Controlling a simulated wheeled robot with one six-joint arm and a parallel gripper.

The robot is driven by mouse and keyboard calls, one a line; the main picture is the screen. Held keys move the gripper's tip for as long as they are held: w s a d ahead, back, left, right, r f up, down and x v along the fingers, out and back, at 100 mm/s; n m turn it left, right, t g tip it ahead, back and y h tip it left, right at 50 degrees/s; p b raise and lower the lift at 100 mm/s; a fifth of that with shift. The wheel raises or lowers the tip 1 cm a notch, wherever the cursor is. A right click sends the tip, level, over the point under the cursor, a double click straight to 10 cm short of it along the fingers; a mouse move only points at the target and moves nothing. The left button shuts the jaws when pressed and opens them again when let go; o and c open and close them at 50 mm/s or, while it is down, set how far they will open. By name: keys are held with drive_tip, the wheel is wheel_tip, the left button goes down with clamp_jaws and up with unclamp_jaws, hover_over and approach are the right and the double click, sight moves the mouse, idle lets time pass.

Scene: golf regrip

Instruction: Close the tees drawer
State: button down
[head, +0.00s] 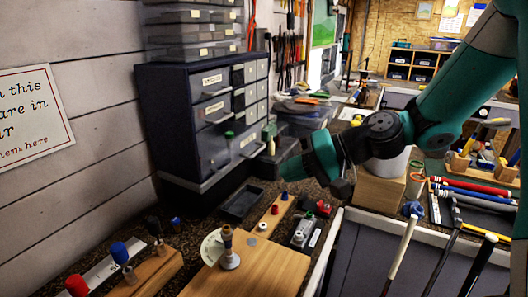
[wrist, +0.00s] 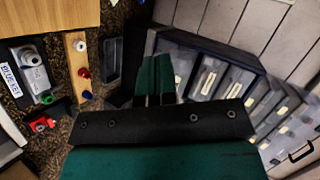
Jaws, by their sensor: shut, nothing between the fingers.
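A dark blue drawer cabinet (head: 175,115) stands against the left wall, with labelled grey drawers on its front. One upper drawer (head: 212,80) carries a readable tag.
A black tray (head: 241,203) lies on the bench below the cabinet. A wooden block (head: 255,265), a strip with coloured pegs (head: 268,220) and a small red thing (head: 322,207) stand nearby. Golf clubs (head: 402,250) lie at right. Clear trays (head: 195,30) are stacked on the cabinet.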

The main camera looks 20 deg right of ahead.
sight(260, 151)
drive_tip(key=w+d+m+t, duration=0.6)
drive_tip(key=w+d, duration=0.1)
drive_tip(key=d, duration=0.3)
drive_tip(key=f+p+x, duration=0.1)
drive_tip(key=p+x, duration=0.5)
drive_tip(key=x, duration=0.7)
drive_tip(key=shift+a+f+p, duration=0.15)
drive_tip(key=shift+a+p, duration=0.2)
drive_tip(key=shift+a, duration=0.1)
